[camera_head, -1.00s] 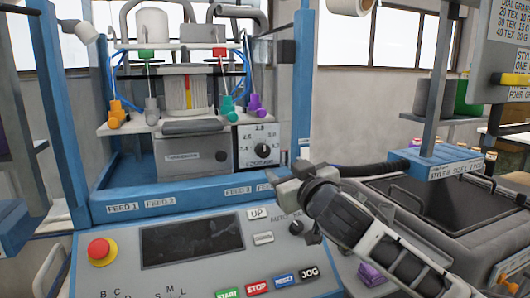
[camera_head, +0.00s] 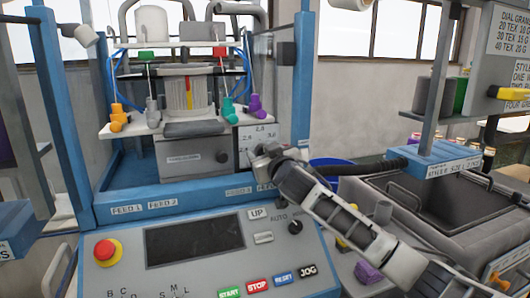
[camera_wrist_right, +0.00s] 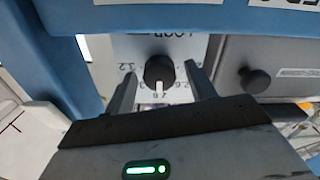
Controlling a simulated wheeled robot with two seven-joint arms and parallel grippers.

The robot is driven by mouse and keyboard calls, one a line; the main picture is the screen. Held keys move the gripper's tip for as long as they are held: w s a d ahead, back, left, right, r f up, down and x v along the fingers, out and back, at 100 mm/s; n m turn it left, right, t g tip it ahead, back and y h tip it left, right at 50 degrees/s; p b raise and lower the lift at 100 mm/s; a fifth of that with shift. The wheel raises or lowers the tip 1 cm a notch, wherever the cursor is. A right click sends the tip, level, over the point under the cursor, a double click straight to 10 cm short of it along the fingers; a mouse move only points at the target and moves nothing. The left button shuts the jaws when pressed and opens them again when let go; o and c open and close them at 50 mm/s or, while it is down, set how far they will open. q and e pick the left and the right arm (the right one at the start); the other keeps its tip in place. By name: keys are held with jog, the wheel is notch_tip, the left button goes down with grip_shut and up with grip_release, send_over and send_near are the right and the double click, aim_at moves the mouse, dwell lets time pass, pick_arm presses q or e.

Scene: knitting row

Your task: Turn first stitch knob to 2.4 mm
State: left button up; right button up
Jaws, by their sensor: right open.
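The stitch knob (camera_wrist_right: 160,70) is black and round with a white pointer. In the right wrist view it sits on a white dial plate (camera_wrist_right: 139,49), which appears upside down there. The pointer faces the bottom of that view, toward the mark that appears to be 2.8. My right gripper (camera_wrist_right: 160,76) is open, one finger on each side of the knob; I cannot tell whether they touch it. In the head view my right gripper (camera_head: 265,157) hides the knob, and the upper part of the dial plate (camera_head: 250,132) shows above it. My left gripper is not in view.
A dark knob (camera_wrist_right: 255,81) on a grey panel is beside the dial. A blue frame bar (camera_head: 170,196) runs below the dial. The control panel (camera_head: 195,246) with buttons lies in front. A blue bin (camera_head: 330,172) and a grey open box (camera_head: 445,200) stand at right.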

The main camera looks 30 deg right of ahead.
jog(key=c, duration=1)
jog(key=shift+o, duration=0.2)
jog(key=shift+n, duration=0.3)
jog(key=n, duration=0.2)
jog(key=shift+n, duration=0.4)
jog(key=n, duration=0.4)
jog(key=shift+a, duration=0.1)
jog(key=n, duration=0.4)
jog(key=shift+n, duration=0.4)
jog(key=shift+f+n, duration=0.1)
jog(key=shift+n, duration=1.7)
